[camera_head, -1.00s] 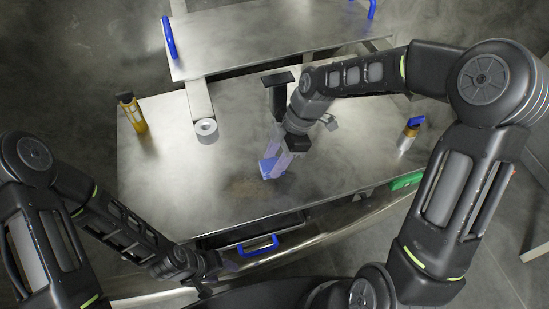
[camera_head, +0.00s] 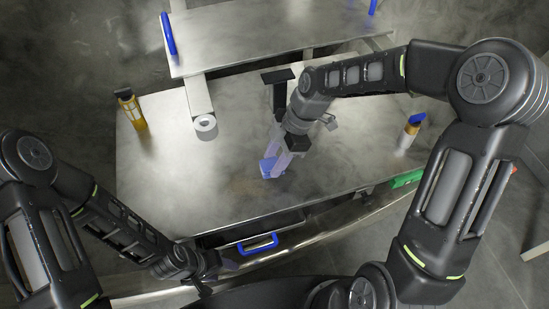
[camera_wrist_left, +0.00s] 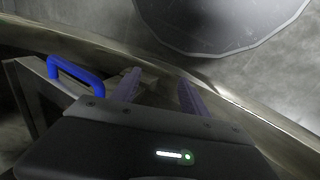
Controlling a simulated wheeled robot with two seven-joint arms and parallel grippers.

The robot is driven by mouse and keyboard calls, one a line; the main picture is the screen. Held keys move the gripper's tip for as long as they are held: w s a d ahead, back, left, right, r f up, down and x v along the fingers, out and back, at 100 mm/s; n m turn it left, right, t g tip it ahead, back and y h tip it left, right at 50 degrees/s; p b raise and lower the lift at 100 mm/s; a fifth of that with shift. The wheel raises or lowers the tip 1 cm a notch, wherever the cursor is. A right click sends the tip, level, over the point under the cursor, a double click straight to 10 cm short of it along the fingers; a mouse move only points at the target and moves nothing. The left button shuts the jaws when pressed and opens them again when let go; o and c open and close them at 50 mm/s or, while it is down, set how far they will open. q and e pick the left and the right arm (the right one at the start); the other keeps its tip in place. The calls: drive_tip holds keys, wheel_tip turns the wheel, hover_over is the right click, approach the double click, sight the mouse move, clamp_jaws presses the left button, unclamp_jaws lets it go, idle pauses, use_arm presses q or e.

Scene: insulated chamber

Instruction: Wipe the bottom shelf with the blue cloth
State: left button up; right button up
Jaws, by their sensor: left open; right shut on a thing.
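The blue cloth (camera_head: 267,166) is in my right gripper (camera_head: 272,164), which is shut on it and presses low at the surface of the lower metal shelf (camera_head: 165,180). The gripper's fingers hide part of the cloth. A faint brownish patch (camera_head: 246,186) shows on the shelf just left of and below the cloth. My left gripper (camera_head: 222,266) is open and empty near the shelf's front edge, beside a drawer. Its two fingers stand apart in the left wrist view (camera_wrist_left: 160,88).
A yellow bottle (camera_head: 133,112) stands at the shelf's back left, a white roll (camera_head: 206,127) near the back, and a blue-capped bottle (camera_head: 409,132) at the right. A drawer with a blue handle (camera_head: 258,245) is below the front edge. An upper shelf (camera_head: 270,35) is behind.

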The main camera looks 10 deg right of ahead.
drive_tip(key=shift+f+b, duration=0.35)
drive_tip(key=shift+f, duration=0.15)
drive_tip(key=shift+s+a+r+b, duration=0.15)
drive_tip(key=shift+a+b, duration=0.2)
drive_tip(key=shift+a, duration=1.5)
drive_tip(key=shift+a, duration=0.1)
drive_tip(key=shift+a+f+b, duration=0.2)
drive_tip(key=shift+a+b, duration=0.25)
drive_tip(key=shift+a, duration=0.55)
drive_tip(key=shift+s+a, duration=0.15)
drive_tip(key=shift+a, duration=0.6)
